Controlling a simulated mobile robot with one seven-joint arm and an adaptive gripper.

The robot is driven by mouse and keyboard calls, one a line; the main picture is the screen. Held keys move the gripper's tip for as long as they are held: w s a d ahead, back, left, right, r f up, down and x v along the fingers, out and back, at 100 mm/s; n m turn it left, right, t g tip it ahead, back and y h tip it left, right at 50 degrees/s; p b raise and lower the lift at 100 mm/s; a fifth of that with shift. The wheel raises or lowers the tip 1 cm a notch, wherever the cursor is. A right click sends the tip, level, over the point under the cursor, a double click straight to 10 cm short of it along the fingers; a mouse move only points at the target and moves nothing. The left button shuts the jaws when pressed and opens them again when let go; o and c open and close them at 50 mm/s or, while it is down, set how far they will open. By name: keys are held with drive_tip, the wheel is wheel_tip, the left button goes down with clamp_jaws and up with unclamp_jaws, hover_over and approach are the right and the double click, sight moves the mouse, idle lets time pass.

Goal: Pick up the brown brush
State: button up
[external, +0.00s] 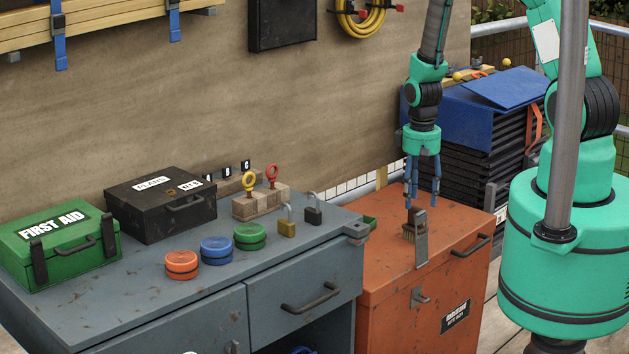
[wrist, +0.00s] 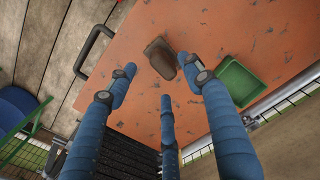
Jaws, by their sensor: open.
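In the wrist view the brush (wrist: 160,58) is a small brown block between and just beyond my fingertips. My gripper (external: 422,190) has blue fingers and points down above the chest, over and slightly behind the brush. The fingers are spread open in the wrist view (wrist: 160,78), and nothing is held. Whether any fingertip touches the brush cannot be told.
A green tray (wrist: 240,82) lies on the chest beside the brush. The grey workbench (external: 210,290) on the left carries a first aid box (external: 60,245), a black box (external: 160,205), round tins and padlocks. Stacked black cases (external: 470,150) stand behind the chest.

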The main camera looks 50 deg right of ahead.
sight(418, 207)
drive_tip(key=shift+f+b, duration=0.45)
drive_tip(key=shift+f, duration=1.65)
clamp_jaws()
